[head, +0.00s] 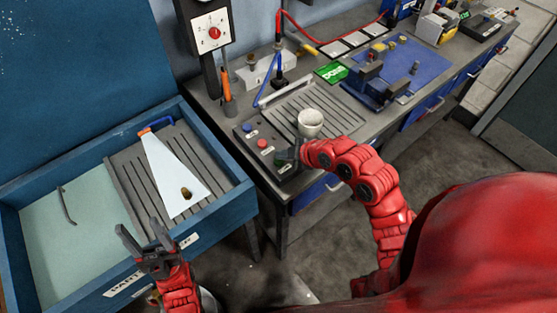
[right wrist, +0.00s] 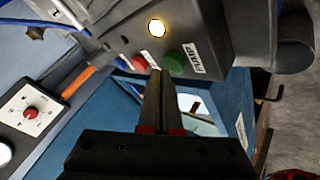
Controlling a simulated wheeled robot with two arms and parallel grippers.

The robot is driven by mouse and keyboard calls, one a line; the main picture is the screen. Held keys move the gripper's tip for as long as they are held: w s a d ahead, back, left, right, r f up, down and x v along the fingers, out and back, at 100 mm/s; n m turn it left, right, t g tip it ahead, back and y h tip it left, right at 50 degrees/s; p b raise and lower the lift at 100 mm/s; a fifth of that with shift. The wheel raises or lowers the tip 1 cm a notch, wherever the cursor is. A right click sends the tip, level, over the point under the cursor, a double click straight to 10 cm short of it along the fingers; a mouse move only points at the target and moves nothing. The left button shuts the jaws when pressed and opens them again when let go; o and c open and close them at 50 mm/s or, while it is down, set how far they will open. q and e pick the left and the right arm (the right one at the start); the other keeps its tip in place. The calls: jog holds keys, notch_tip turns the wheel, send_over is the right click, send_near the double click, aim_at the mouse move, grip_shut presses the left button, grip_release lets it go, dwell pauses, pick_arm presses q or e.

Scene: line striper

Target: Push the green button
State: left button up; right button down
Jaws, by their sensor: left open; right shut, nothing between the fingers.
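The green button (right wrist: 175,62) is on a dark control box, just to the right of my right fingertips in the right wrist view. A red button (right wrist: 140,62) is on their other side. In the head view the control box (head: 247,143) is on the bench's near end, and its green button is hard to make out by my gripper. My right gripper (head: 289,156) is shut and empty, over the box's near end; its tips also show in the right wrist view (right wrist: 158,74). I cannot tell whether they touch the box. My left gripper (head: 140,230) is open and empty.
A white cup (head: 310,123) stands close to my right wrist. A grooved tray (head: 283,105) and a blue mat (head: 425,65) lie further along the bench. A yellow light (right wrist: 157,28) glows on the box.

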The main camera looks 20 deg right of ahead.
aim_at(283, 162)
jog(key=shift+f+b, duration=0.45)
jog(key=shift+b, duration=0.1)
dwell(0.6)
jog(key=shift+r, duration=0.1)
jog(key=shift+r+p, duration=0.4)
jog(key=shift+r, duration=0.45)
notch_tip(283, 162, up, 6)
jog(key=shift+f+p, duration=0.1)
jog(key=shift+p, duration=1.15)
